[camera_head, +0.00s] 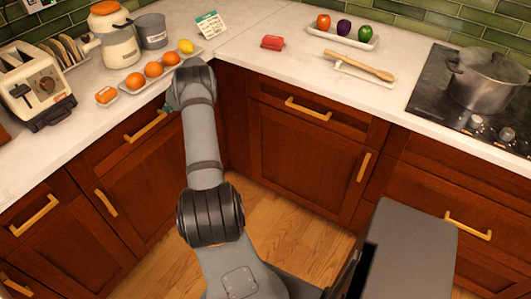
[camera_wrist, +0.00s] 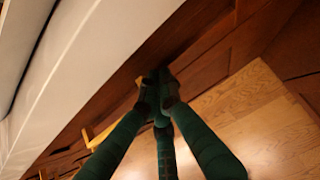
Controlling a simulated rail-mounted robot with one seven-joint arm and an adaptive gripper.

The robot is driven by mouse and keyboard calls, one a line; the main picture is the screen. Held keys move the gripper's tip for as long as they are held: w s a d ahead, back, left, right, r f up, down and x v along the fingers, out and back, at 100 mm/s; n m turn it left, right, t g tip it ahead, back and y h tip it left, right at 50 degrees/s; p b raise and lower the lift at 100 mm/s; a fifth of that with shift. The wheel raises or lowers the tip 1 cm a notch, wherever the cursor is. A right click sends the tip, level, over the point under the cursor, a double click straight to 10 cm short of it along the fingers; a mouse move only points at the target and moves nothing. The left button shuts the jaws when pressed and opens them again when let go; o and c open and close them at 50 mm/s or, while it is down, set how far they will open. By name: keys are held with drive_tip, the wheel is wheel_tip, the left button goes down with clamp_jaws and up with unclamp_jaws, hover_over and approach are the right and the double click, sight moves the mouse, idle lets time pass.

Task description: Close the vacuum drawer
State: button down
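I cannot tell which front belongs to the vacuum drawer. The left counter has a wooden drawer front with a yellow handle (camera_head: 148,127), which looks flush with its cabinet. A yellow handle (camera_wrist: 98,138) also shows in the wrist view, left of my fingers. My gripper (camera_head: 168,105) is beside the left counter's edge near the corner, mostly hidden by my wrist in the head view. In the wrist view its dark green fingers (camera_wrist: 158,85) run together toward a wooden front, with nothing clearly held. Whether the tips touch each other or the wood is unclear.
A grey box-like body (camera_head: 415,235) with a dark side stands at the lower right. Another drawer handle (camera_head: 305,110) is on the back counter. Oranges on a tray (camera_head: 150,85) stand near the left counter edge. The wooden floor (camera_head: 165,265) is partly clear.

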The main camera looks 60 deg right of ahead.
drive_tip(key=shift+w+a+r, duration=0.1)
drive_tip(key=s+f+b+v, duration=0.2)
drive_tip(key=b+v, duration=0.1)
drive_tip(key=v, duration=0.9)
drive_tip(key=shift+s+r, duration=0.2)
drive_tip(key=shift+s, duration=0.2)
drive_tip(key=w+r+p+x, duration=0.1)
drive_tip(key=x, duration=0.5)
drive_tip(key=w+r+p+x, duration=0.1)
drive_tip(key=p+x, duration=0.1)
drive_tip(key=x, duration=0.4)
drive_tip(key=shift+w+f, duration=0.2)
drive_tip(key=shift+f, duration=0.1)
drive_tip(key=shift+s+b, duration=0.1)
drive_tip(key=shift+b, duration=0.25)
